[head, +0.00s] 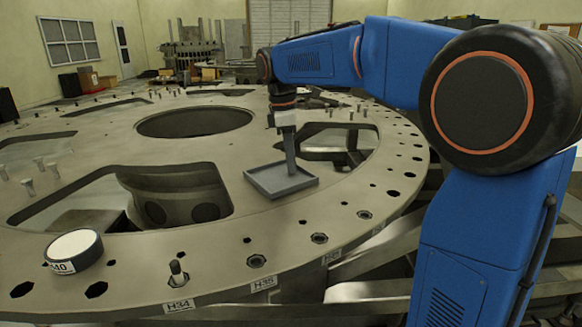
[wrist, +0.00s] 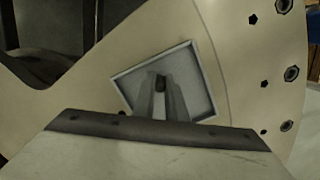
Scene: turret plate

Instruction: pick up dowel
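My gripper (head: 291,168) points straight down into a shallow grey square tray (head: 262,186) on the turret plate (head: 225,250). In the wrist view, its two grey fingers (wrist: 161,92) are close together over the tray (wrist: 205,70), near its middle. A small dark piece (wrist: 160,83) shows between the fingertips; it may be the dowel, but most of it is hidden. I cannot tell whether the fingers press on it or only stand around it. No dowel shows clearly in the head view, where the fingers hide the tray's middle.
A round dark-rimmed disc with a white top (head: 73,250) lies at the plate's front left. Several pegs (head: 29,188) stand at the left. Large cutouts open beside the tray, and holes line the plate's rim.

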